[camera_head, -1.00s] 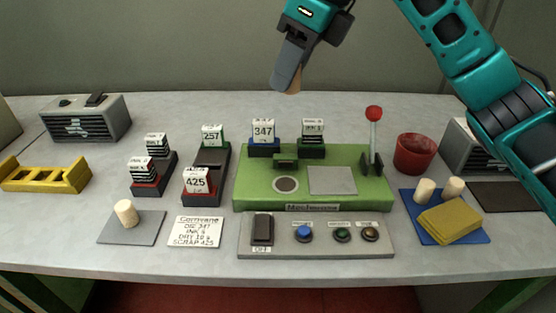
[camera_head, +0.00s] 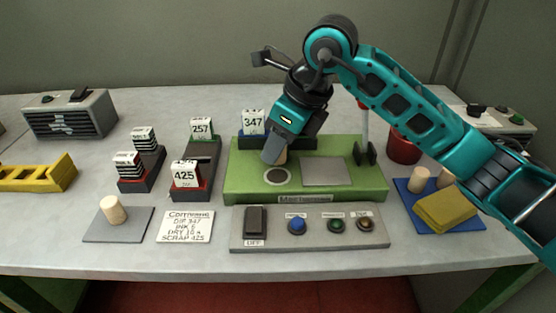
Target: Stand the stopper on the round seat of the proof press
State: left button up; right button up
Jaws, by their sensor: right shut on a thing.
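My right gripper (camera_head: 275,152) is shut on a cork stopper (camera_head: 282,158), which is mostly hidden behind the fingers; a tan part shows at their lower right. The gripper points down and is tilted. It is over the green proof press (camera_head: 235,185), just behind and above the round seat (camera_head: 277,176) in the picture. The seat is a grey disc with a pale rim and looks empty. I cannot tell how far the stopper is above the press. My left gripper is not in view.
Another stopper stands on a grey mat (camera_head: 133,228) at left. Two more stand on a blue mat (camera_head: 461,222) beside a yellow cloth (camera_head: 445,209). Numbered die blocks (camera_head: 186,175) stand left of the press. A control panel (camera_head: 265,240) lies in front; a red cup (camera_head: 403,150) stands at right.

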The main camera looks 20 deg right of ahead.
aim_at(278, 161)
notch_tip(278, 161, down, 3)
jog(key=shift+r, duration=0.1)
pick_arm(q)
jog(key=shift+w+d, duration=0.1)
pick_arm(e)
jog(key=shift+f, duration=0.4)
jog(key=shift+f+b, duration=0.2)
jog(key=shift+b, duration=0.15)
jog(key=o, duration=0.7)
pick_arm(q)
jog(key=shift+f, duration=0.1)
pick_arm(e)
jog(key=shift+r, duration=0.1)
jog(key=shift+r, duration=0.1)
jog(key=shift+r, duration=0.3)
pick_arm(q)
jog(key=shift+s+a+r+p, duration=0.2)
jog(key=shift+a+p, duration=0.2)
jog(key=shift+p, duration=0.45)
pick_arm(e)
jog(key=v, duration=1.1)
jog(key=shift+d+r, duration=0.15)
jog(key=shift+r, duration=0.05)
